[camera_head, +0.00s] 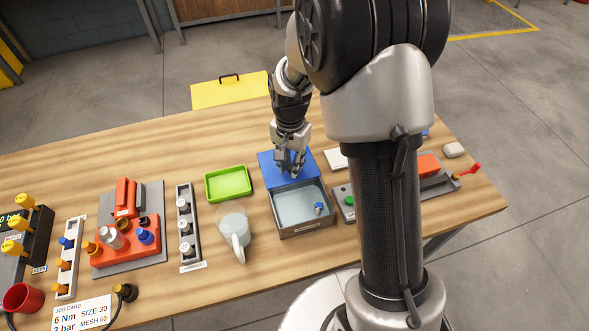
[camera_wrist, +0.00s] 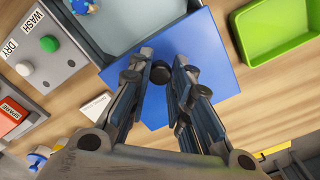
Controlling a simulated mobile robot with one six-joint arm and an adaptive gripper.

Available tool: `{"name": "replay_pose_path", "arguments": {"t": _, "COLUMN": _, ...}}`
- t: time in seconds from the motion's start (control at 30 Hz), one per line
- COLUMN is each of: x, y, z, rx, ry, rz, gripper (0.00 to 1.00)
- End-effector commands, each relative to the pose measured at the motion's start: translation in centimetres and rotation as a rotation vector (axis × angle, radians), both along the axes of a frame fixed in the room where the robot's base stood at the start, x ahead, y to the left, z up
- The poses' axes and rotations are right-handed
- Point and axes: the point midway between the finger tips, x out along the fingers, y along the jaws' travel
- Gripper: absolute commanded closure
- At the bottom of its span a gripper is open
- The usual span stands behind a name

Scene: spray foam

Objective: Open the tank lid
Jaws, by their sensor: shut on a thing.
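The tank (camera_head: 308,229) is a grey open-topped box at the middle of the table. Its blue lid (camera_head: 268,171) is at the far side of the tank, and the tank's interior is exposed in front of it. A dark round knob (camera_wrist: 161,73) stands on the lid (camera_wrist: 216,65) in the wrist view. My gripper (camera_head: 291,168) is over the lid, its fingers (camera_wrist: 160,80) shut on the knob from both sides. The fingers hide part of the lid. Whether the lid rests on the tank's rear part or is lifted is unclear.
A small blue-and-white part (camera_head: 319,208) lies inside the tank. A green tray (camera_head: 228,184) and a clear jug (camera_head: 234,228) stand to its left. A grey button box (camera_head: 348,203) is close on its right. Bare table lies behind the lid.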

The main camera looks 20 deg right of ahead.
Motion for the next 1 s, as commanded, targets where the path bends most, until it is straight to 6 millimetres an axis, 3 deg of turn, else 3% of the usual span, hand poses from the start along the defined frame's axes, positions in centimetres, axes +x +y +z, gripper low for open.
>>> {"name": "replay_pose_path", "arguments": {"t": 0.33, "x": 0.18, "y": -0.01, "z": -0.06, "rx": 0.0, "ry": 0.0, "rz": 0.0, "gripper": 1.0}}
{"name": "replay_pose_path", "arguments": {"t": 0.37, "x": 0.17, "y": -0.01, "z": -0.05, "rx": 0.0, "ry": 0.0, "rz": 0.0, "gripper": 0.79}}
{"name": "replay_pose_path", "arguments": {"t": 0.6, "x": 0.13, "y": -0.01, "z": -0.07, "rx": 0.0, "ry": 0.001, "rz": 0.0, "gripper": 0.63}}
{"name": "replay_pose_path", "arguments": {"t": 0.67, "x": 0.12, "y": -0.01, "z": -0.08, "rx": 0.0, "ry": 0.001, "rz": 0.0, "gripper": 0.59}}
{"name": "replay_pose_path", "arguments": {"t": 1.0, "x": 0.12, "y": -0.01, "z": 0.1, "rx": 0.0, "ry": 0.001, "rz": 0.0, "gripper": 0.59}}
